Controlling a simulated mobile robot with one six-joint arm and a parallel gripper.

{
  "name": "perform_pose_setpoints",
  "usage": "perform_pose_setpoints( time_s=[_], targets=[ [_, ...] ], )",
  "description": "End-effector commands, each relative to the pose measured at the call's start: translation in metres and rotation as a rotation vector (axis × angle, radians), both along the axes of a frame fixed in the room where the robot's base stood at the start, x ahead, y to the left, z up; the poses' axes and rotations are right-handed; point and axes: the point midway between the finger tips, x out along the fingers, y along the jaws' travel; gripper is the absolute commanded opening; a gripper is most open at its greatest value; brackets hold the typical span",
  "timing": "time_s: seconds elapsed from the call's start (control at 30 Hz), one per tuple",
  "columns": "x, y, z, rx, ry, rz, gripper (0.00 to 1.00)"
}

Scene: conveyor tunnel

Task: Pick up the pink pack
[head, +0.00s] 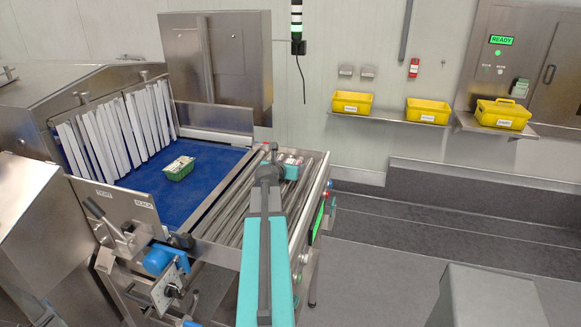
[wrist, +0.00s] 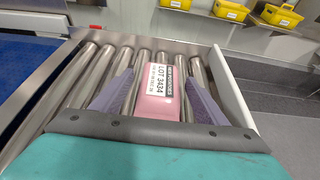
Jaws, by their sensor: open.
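The pink pack (wrist: 158,108) lies on the metal rollers in the wrist view, with a white label reading LOT 3434 on its upper part. My gripper (wrist: 161,80) is open, with one purple-grey finger on each side of the pack. Narrow gaps seem to show beside the pack, but I cannot tell whether either finger touches it. The near end of the pack is hidden behind my gripper's palm. In the head view my gripper (head: 290,171) is over the far end of the rollers, and it and my arm mostly hide the pack.
A green tray with pale contents (head: 179,170) sits on the blue belt (head: 135,196), in front of white strip curtains (head: 118,128). A pale side rail (wrist: 233,92) borders the rollers (wrist: 75,92) on the right. Yellow bins (head: 428,112) stand on wall shelves.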

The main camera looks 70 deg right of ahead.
Motion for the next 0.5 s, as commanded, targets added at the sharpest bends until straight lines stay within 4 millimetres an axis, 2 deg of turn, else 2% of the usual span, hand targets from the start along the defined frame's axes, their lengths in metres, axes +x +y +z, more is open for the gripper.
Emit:
perform_pose_setpoints(
  time_s=[0.2,0.5],
  targets=[
    [0.001,-0.019,-0.006,0.0,0.0,0.0,0.67],
    [0.001,-0.022,-0.009,0.0,0.0,0.0,0.67]
  ],
)
